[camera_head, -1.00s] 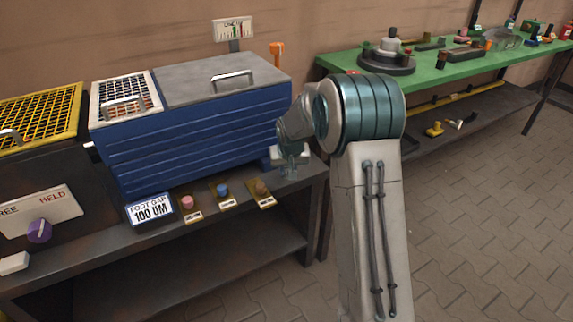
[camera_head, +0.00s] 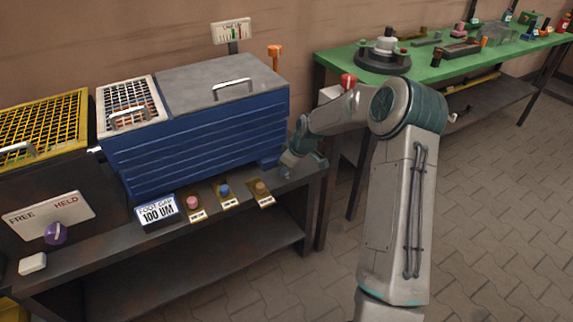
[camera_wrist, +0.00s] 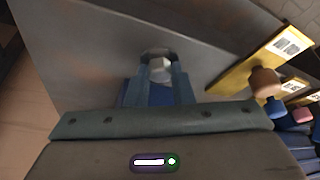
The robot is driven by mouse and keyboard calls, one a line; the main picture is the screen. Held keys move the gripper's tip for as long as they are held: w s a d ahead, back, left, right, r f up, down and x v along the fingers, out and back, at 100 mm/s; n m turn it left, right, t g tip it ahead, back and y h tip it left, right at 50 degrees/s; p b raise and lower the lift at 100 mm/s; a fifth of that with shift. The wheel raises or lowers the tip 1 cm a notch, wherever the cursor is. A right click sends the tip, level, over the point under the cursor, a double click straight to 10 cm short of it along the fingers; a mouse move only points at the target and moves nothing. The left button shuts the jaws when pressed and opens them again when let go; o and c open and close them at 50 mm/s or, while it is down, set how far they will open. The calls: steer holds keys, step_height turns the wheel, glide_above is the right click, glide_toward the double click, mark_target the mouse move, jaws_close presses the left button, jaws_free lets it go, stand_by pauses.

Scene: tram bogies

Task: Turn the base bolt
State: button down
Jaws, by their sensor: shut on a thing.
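The base bolt (camera_wrist: 160,66) shows in the wrist view as a pale hex head with a darker round collar behind it, against a grey surface. My gripper (camera_wrist: 160,78) has a finger on each side of the head and is shut on it. In the head view my gripper (camera_head: 286,172) is low at the right front corner of the blue ribbed cabinet (camera_head: 200,140), at bench height. The bolt is hidden there by my gripper. A sign (camera_head: 156,211) on the bench front reads FOOT GAP 100 UM.
Pink (camera_head: 193,202), blue (camera_head: 224,190) and brown (camera_head: 260,187) knobs on tagged yellow plates line the bench front, left of my gripper. A FREE/HELD panel with a purple knob (camera_head: 56,233) is further left. A green table (camera_head: 440,70) stands behind my arm. The floor at right is clear.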

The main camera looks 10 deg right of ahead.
steer(key=shift+n, duration=0.6)
steer(key=c, duration=1.3)
jaws_free()
steer(key=shift+o, duration=0.2)
steer(key=p+v, duration=0.2)
steer(key=v, duration=1.1)
steer(key=shift+d+r, duration=0.3)
